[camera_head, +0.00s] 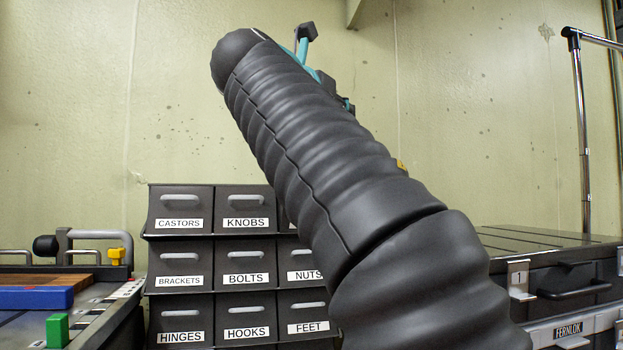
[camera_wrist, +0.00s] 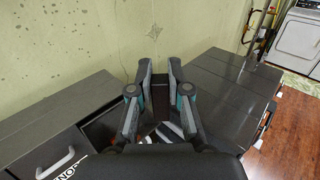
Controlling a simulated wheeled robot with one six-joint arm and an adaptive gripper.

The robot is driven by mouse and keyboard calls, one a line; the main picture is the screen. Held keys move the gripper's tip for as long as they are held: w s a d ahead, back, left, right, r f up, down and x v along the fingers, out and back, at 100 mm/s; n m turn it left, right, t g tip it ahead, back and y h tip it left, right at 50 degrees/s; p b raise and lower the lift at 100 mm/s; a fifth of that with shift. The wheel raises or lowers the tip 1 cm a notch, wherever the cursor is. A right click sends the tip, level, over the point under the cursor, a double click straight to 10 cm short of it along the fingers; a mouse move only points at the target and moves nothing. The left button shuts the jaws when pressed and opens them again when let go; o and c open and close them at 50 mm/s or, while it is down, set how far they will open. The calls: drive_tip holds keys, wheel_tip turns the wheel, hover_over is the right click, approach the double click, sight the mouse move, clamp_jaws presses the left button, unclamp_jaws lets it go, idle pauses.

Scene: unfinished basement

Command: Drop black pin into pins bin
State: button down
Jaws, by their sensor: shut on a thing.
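My gripper (camera_wrist: 160,66) is in the middle of the wrist view, its two grey and teal fingers over the top of the drawer rack. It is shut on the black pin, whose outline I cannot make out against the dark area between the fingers. In the head view my gripper (camera_head: 306,48) is high up, mostly hidden behind my black arm. No label reading PINS shows. Part of the drawer rack (camera_head: 180,192) is hidden behind my arm. In the wrist view a dark opening (camera_wrist: 103,130) lies below left of the fingers, with pale pieces (camera_wrist: 172,129) seen between them.
The rack has drawers labelled CASTORS (camera_head: 180,223), KNOBS (camera_head: 246,223), BOLTS (camera_head: 246,279), HOOKS (camera_head: 246,333) and others. A dark cabinet (camera_head: 540,238) stands to the right, a workbench with a blue block (camera_head: 36,297) to the left. The wall is close behind.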

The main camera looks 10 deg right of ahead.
drive_tip(key=shift+w+a+f, duration=0.45)
drive_tip(key=shift+w+f, duration=0.65)
drive_tip(key=shift+f, duration=0.3)
drive_tip(key=shift+w+a+f, duration=0.45)
drive_tip(key=shift+w+f, duration=0.7)
drive_tip(key=shift+f, duration=0.25)
drive_tip(key=shift+w+a+f, duration=0.45)
drive_tip(key=shift+w+f, duration=0.65)
drive_tip(key=shift+f, duration=0.3)
drive_tip(key=shift+f, duration=0.6)
drive_tip(key=c, duration=1.1)
unclamp_jaws()
